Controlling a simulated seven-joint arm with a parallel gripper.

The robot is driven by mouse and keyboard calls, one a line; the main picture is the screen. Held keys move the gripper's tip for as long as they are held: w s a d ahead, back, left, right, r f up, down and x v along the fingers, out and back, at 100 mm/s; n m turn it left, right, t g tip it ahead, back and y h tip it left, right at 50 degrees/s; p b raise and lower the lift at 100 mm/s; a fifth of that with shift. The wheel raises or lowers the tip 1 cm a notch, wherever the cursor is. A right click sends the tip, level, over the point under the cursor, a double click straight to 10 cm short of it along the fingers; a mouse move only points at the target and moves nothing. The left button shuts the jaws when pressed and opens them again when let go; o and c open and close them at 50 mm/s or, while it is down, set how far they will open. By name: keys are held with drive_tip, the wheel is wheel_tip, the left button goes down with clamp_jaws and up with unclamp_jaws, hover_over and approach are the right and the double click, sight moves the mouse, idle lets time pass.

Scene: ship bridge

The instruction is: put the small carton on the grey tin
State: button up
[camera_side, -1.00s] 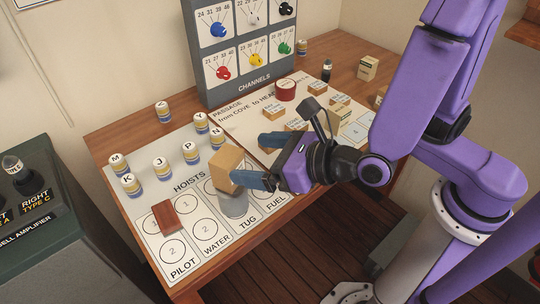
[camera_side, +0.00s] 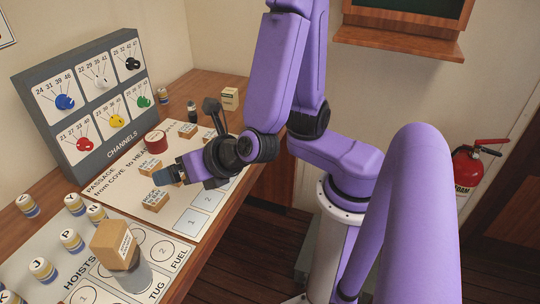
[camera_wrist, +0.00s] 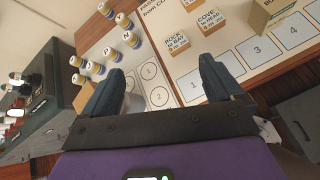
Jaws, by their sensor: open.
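The small tan carton (camera_side: 113,244) sits on top of the grey tin (camera_side: 134,280), which stands on the HOISTS chart in the side view. The carton looks upright, and its base covers the tin's top. My gripper (camera_side: 165,176) is apart from both, behind and to the right of them over the passage chart. In the wrist view my gripper (camera_wrist: 160,88) is open, with its two dark fingers wide apart and nothing held between them. I cannot make out the carton clearly in the wrist view.
Several labelled blocks (camera_side: 154,200) lie on the passage chart (camera_side: 183,225), close to my gripper. A red round tin (camera_side: 156,141) is beyond them. Several banded pots (camera_side: 42,269) stand left of the carton. The channels panel (camera_side: 85,108) rises at the back.

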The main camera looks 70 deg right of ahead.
drive_tip(key=s+d+f+m+g+h, duration=0.1)
drive_tip(key=s+d+m+g+h, duration=0.1)
drive_tip(key=s+d+m+g, duration=0.5)
drive_tip(key=s+d+r+m+g+y, duration=0.1)
drive_tip(key=s+d+m+g+y, duration=0.1)
drive_tip(key=s+m, duration=0.5)
drive_tip(key=m+g+y, duration=0.1)
drive_tip(key=m, duration=0.3)
drive_tip(key=shift+s+d+g, duration=0.2)
drive_tip(key=shift+d+g, duration=0.2)
